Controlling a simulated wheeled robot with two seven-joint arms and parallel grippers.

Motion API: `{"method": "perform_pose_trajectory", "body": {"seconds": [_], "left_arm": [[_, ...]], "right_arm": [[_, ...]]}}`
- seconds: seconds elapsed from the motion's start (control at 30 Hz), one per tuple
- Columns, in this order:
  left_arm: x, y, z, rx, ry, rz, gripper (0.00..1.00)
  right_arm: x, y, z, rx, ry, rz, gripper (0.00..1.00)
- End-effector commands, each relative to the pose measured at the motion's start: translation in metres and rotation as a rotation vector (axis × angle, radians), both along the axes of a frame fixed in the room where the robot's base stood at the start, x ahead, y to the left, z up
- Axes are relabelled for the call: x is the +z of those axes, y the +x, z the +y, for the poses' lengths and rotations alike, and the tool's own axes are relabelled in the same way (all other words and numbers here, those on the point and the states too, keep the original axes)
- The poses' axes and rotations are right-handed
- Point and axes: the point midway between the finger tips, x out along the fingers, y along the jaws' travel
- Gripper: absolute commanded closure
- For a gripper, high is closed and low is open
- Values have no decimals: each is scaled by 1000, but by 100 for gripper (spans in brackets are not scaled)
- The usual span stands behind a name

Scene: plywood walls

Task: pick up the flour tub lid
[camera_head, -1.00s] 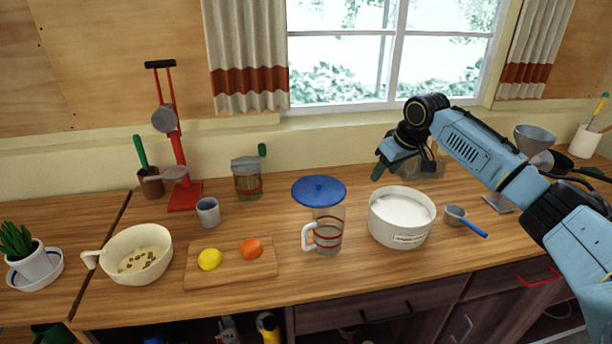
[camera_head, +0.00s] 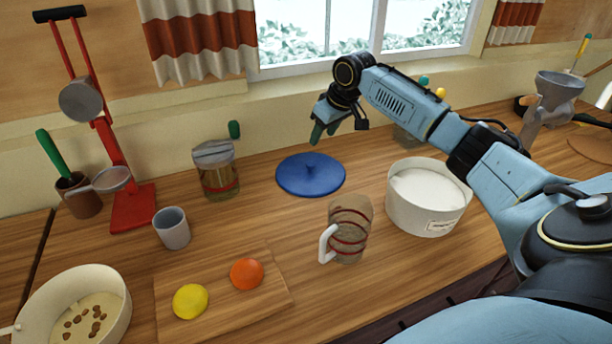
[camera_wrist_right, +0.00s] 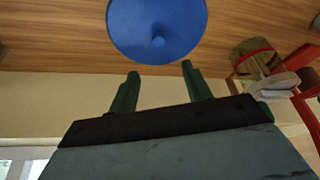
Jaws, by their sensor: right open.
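The flour tub lid is a round blue disc (camera_head: 310,176) with a small knob in its middle, lying flat on the wooden counter behind the glass jug. In the right wrist view the lid (camera_wrist_right: 158,18) lies beyond my fingertips, its knob lined up between them. My right gripper (camera_head: 323,136) is open and empty, just above and behind the lid, with green fingers; it also shows in the right wrist view (camera_wrist_right: 160,70). It does not appear to touch the lid. The white flour tub (camera_head: 427,214) stands uncovered, full of flour, to the right. My left gripper is not in view.
The glass jug (camera_head: 350,235) with a white handle stands in front of the lid. A lidded jar (camera_head: 217,178) and grey cup (camera_head: 172,228) are to the left. A cutting board (camera_head: 222,303) holds a lemon and an orange. The wall and window are close behind.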

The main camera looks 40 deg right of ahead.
Motion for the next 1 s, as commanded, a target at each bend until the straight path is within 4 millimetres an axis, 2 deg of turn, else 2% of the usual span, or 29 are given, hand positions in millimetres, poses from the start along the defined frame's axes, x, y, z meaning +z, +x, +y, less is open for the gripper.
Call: {"method": "perform_pose_trajectory", "body": {"seconds": [0.3, 0.57, 0.8, 1.0], "left_arm": [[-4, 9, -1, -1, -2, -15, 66], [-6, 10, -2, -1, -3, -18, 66], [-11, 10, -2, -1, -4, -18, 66], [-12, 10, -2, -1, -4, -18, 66]], "right_arm": [[-54, 22, 2, -1, 1, 0, 51], [-72, 29, 2, 0, 0, 1, 51], [-106, 40, 3, -1, 0, 1, 51], [-116, 43, 3, 0, -1, 1, 51]]}}
